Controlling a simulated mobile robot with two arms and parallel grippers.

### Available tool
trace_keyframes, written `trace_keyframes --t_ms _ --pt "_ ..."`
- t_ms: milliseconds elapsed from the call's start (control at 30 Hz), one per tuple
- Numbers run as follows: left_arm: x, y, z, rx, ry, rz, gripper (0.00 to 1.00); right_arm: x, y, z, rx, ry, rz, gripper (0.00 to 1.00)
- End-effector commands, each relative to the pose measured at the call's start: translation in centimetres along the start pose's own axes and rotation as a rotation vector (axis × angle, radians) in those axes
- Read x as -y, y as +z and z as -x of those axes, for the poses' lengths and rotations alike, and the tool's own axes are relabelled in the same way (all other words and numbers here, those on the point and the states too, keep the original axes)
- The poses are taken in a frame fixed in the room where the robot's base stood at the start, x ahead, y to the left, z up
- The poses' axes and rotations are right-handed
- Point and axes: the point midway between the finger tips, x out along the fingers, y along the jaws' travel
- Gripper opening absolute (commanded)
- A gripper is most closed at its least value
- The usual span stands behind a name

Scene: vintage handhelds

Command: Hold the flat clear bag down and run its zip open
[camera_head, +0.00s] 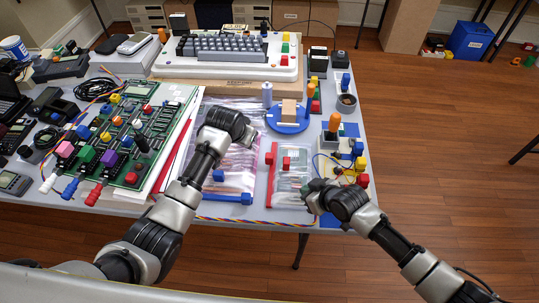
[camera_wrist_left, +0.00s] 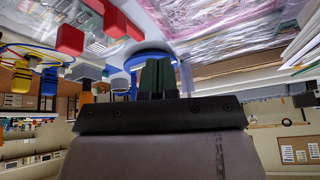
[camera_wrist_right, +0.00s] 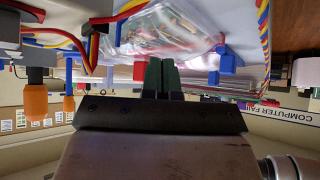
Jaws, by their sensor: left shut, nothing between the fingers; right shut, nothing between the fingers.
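A flat clear bag (camera_head: 291,190) with a red zip strip (camera_head: 271,176) along its left side lies near the table's front edge. My right gripper (camera_head: 313,192) is shut and empty at the clear bag's right edge; contact is unclear. The right wrist view shows the clear bag (camera_wrist_right: 165,30) beyond its fingers.
A blue round stand (camera_head: 288,122) with a tan block is above the bags. Green circuit boards (camera_head: 130,135) and a keyboard (camera_head: 230,50) crowd the left and back. Wires and coloured blocks (camera_head: 360,165) lie at right. A twisted cable (camera_head: 250,221) runs along the front edge.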

Motion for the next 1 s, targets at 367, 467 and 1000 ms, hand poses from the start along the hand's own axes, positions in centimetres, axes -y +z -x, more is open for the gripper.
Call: trace_keyframes --t_ms 367,467,1000 --pt "-7.4 -0.2 -1.0 -0.002 0.105 -0.097 0.00 0.3 1.1 -0.3 0.025 -0.006 -0.003 0.00" --pt "-7.5 0.1 -1.6 -0.001 0.106 -0.099 0.00 0.3 1.1 -0.3 0.025 -0.006 -0.003 0.00" --pt "-7.8 3.5 -7.7 -0.001 0.106 -0.098 0.00 0.3 1.1 -0.3 0.025 -0.006 -0.003 0.00"
